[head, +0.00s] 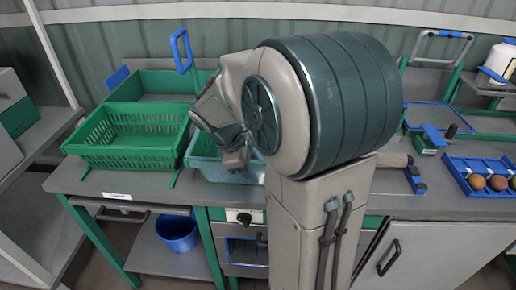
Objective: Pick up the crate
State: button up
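A green slatted crate (120,157) stands empty at the left end of the grey workbench. Behind it is another green crate or tray (185,82), partly hidden by the front one and by my arm. A pale blue bin (206,172) stands to the right of the front crate, partly hidden by my arm. My gripper (236,160) points down over the pale blue bin, to the right of the green crate and apart from it. Its fingers are small and partly hidden by my wrist, so I cannot tell whether they are open or hold anything.
A blue tray with several round fruits (477,182) lies on the bench at the right. A blue bucket (178,234) stands on the shelf below. A grey shelf unit (30,145) stands at the left. The bench front left of the blue bin (90,183) has a narrow clear strip.

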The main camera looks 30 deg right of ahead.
grip_shut()
jog(key=shift+r, duration=0.1)
